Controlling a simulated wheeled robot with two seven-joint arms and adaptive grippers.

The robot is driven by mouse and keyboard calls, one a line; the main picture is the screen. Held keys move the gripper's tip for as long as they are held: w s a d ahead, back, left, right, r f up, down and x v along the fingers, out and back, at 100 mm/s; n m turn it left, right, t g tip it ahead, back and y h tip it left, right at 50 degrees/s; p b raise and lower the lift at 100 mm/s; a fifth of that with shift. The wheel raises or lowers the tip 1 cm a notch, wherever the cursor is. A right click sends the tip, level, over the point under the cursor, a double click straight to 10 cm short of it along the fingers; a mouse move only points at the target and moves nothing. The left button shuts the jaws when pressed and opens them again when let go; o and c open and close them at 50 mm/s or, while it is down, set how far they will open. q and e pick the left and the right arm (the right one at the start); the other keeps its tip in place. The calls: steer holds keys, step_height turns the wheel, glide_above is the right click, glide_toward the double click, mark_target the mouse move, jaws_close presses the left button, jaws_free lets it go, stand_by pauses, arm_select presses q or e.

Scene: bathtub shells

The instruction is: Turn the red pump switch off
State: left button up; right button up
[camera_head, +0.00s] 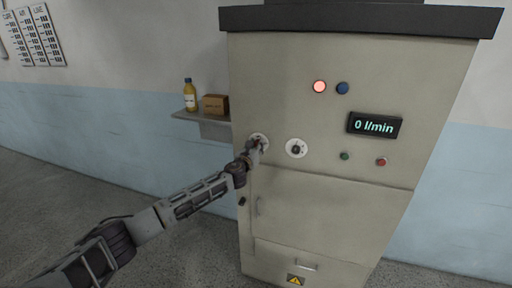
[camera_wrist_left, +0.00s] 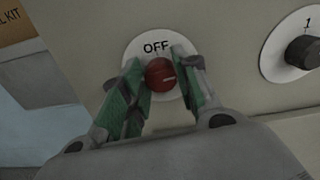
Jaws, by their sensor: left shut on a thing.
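The red pump switch (camera_wrist_left: 160,74) is a round red knob on a white disc on the cabinet front, with "OFF" printed above it in the left wrist view. A light mark on the knob lies roughly sideways, not up toward the word. My left gripper (camera_wrist_left: 156,88) is shut on the red knob, its green-padded fingers on both sides. In the head view the disc (camera_head: 258,138) is mostly hidden behind my left gripper (camera_head: 257,146). My right gripper is not in view.
A black selector knob on a white dial (camera_head: 296,149) sits right of the switch. The cabinet (camera_head: 290,45) has a lit red lamp (camera_head: 320,87), a blue lamp (camera_head: 343,88) and a display (camera_head: 374,125) reading "0 l/min". A shelf (camera_head: 186,116) at left holds a bottle (camera_head: 190,97) and a box (camera_head: 215,104).

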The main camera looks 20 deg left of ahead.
arm_select(q)
steer(key=n, duration=0.6)
steer(key=n+b, duration=0.1)
steer(key=n, duration=0.6)
steer(key=shift+a+f, duration=0.1)
steer(key=shift+f, duration=0.1)
steer(key=shift+n+b, duration=0.4)
steer(key=shift+n, duration=1.5)
steer(key=o, duration=1)
steer(key=shift+a, duration=0.1)
